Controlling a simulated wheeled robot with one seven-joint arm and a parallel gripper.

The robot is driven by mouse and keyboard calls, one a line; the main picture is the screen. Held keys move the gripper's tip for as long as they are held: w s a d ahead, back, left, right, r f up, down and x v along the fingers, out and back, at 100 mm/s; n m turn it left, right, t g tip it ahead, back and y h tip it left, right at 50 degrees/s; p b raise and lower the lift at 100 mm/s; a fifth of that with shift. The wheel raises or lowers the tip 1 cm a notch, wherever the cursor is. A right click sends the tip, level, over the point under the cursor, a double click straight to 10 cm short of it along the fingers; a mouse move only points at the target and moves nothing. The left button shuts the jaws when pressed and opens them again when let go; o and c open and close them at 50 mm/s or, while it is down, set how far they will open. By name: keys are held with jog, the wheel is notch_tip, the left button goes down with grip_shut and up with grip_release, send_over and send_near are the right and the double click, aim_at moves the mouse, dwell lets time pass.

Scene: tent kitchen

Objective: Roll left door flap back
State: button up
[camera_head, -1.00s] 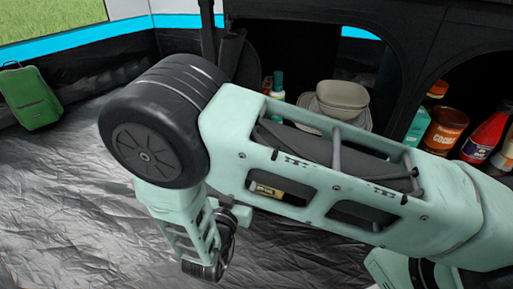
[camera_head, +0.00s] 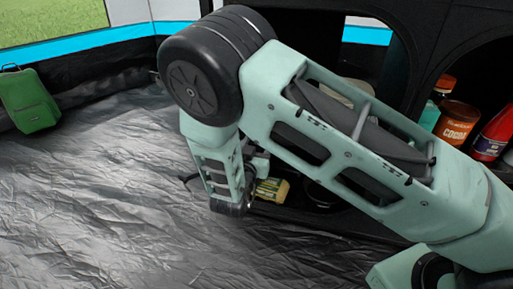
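No left door flap can be clearly made out in the camera view. The tent wall (camera_head: 105,45) at the back left is dark with a blue band, and a pale opening or window (camera_head: 50,18) above it shows grass. My arm crosses the middle and right of the picture, and its wrist hangs down over the floor. My gripper's fingers are not clearly visible behind the wrist, so I cannot tell whether they are open or hold anything. The arm hides the part of the tent behind it.
A green bag (camera_head: 30,100) stands on the wrinkled dark floor (camera_head: 90,190) at the left. A black shelf unit (camera_head: 455,35) at the right holds a cocoa tin (camera_head: 457,122) and a red bottle (camera_head: 492,135). A yellow-green packet (camera_head: 272,190) lies beside my wrist.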

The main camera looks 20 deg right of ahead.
grip_shut()
jog(key=shift+w+a+p, duration=0.6)
jog(key=shift+w+a, duration=0.15)
jog(key=shift+a, duration=0.3)
grip_release()
jog(key=p+v, duration=0.6)
jog(key=v, duration=1.1)
jog(key=shift+s+a, duration=0.15)
jog(key=shift+s, duration=0.05)
